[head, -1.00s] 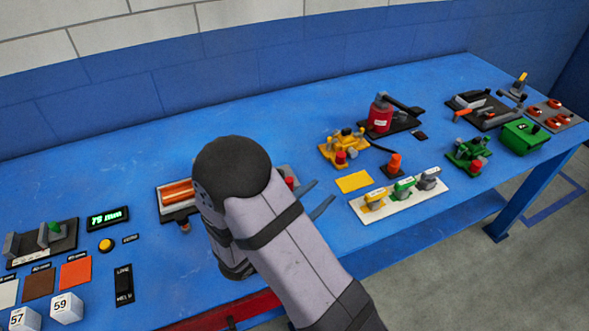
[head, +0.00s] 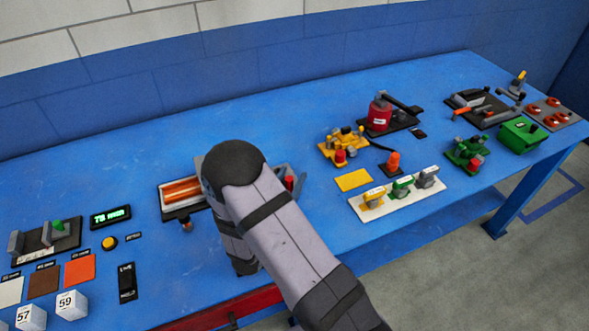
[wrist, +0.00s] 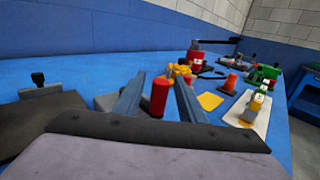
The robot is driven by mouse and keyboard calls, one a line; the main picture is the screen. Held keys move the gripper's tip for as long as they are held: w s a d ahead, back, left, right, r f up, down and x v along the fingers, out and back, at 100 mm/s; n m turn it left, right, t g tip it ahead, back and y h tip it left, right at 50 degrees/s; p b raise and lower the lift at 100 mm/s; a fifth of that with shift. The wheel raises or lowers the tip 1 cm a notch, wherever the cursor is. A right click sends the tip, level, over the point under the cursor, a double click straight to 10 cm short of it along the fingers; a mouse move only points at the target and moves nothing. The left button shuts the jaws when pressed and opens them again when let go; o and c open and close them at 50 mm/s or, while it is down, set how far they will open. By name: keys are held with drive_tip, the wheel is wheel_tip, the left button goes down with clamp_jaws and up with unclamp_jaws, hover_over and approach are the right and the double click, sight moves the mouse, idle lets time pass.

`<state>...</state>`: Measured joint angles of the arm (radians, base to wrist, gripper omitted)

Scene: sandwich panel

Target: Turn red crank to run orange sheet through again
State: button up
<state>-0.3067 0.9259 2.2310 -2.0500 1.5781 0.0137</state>
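The roller machine (head: 170,212) stands mid-table in the head view, with orange strips (head: 182,190) along its top; I cannot tell whether these are the sheet or the rollers. Its right part is hidden behind my arm. The red crank handle (head: 289,183) stands upright at its right end and shows clearly in the wrist view (wrist: 160,96). My gripper (wrist: 159,76) is open, one finger on each side of the red handle, with small gaps visible. An orange square (head: 80,269) lies flat at the table's left.
A display (head: 110,217) and a yellow button (head: 110,243) are left of the machine. A yellow square (head: 353,180) and a white board with several handles (head: 420,206) lie to the right. Other devices, including a red press (head: 380,117), stand farther back right.

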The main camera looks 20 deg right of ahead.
drive_tip(key=shift+x, duration=1.55)
clamp_jaws()
drive_tip(key=shift+d, duration=0.15)
drive_tip(key=shift+w+d+n+t+y, duration=0.1)
drive_tip(key=shift+d+n+t+y, duration=0.1)
drive_tip(key=shift+n+t+y, duration=0.3)
drive_tip(key=shift+w+d+n+t+y, duration=0.1)
drive_tip(key=shift+d+n+t+y, duration=0.1)
drive_tip(key=shift+n+t+y, duration=0.3)
drive_tip(key=shift+w+d+n+t+y, duration=0.2)
drive_tip(key=shift+n+t+y, duration=0.3)
drive_tip(key=shift+y, duration=0.4)
drive_tip(key=shift+a, duration=0.1)
